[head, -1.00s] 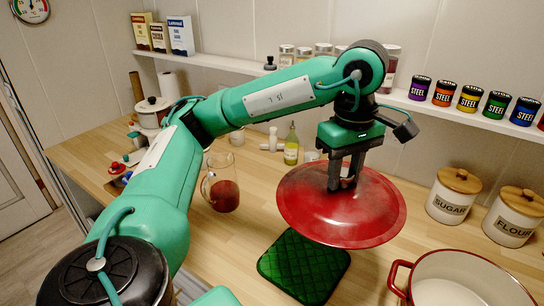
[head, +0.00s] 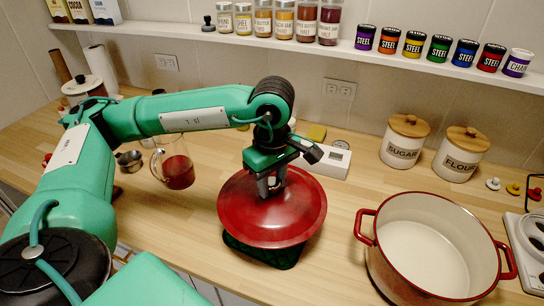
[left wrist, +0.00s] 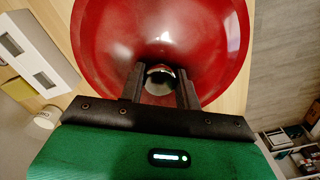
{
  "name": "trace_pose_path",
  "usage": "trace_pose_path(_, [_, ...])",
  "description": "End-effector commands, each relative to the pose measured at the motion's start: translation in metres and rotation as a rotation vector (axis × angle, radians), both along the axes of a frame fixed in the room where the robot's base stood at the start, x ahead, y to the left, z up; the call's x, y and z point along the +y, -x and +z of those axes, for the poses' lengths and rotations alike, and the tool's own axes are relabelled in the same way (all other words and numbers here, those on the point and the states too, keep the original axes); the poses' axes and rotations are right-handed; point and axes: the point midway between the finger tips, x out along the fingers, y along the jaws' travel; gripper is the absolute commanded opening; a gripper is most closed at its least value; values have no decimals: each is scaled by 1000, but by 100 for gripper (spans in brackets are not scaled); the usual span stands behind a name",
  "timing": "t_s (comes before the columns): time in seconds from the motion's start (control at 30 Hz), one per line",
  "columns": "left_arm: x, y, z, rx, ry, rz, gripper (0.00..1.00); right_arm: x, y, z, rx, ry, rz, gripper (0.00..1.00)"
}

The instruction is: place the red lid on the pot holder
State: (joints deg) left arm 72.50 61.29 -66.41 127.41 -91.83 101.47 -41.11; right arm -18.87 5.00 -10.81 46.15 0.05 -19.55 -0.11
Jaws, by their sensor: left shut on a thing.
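The red lid (head: 255,212) is a wide, shallow disc. My left gripper (head: 268,190) is shut on its knob from above. The left wrist view shows both fingers (left wrist: 160,85) around the knob, with the red lid (left wrist: 110,35) filling the top. The green quilted pot holder (head: 284,258) lies on the wooden counter under the lid. Only its front and side edges show; the lid hides the rest. Whether the lid touches the pot holder I cannot tell. My right gripper is not in view.
A red pot (head: 372,262) with a pale inside stands open to the right. A glass jug (head: 160,166) of red liquid is at left. Sugar (head: 402,145) and flour (head: 459,157) canisters stand at the back right. A shelf (head: 190,31) with jars and tins runs above.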

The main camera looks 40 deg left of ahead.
Motion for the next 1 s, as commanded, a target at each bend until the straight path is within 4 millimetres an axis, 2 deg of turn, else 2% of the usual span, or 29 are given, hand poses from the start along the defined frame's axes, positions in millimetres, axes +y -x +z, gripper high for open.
trace_pose_path(0.1, [0, 0, -15, -1, 0, -1, 0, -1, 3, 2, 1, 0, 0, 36])
trace_pose_path(0.43, [0, 0, -36, -2, 1, 0, 0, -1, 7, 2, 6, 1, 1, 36])
trace_pose_path(0.67, [0, -1, -65, -2, 1, 1, 0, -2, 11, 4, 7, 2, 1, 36])
trace_pose_path(1.0, [0, -1, -69, -4, 1, 0, 0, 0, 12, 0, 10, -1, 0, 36])
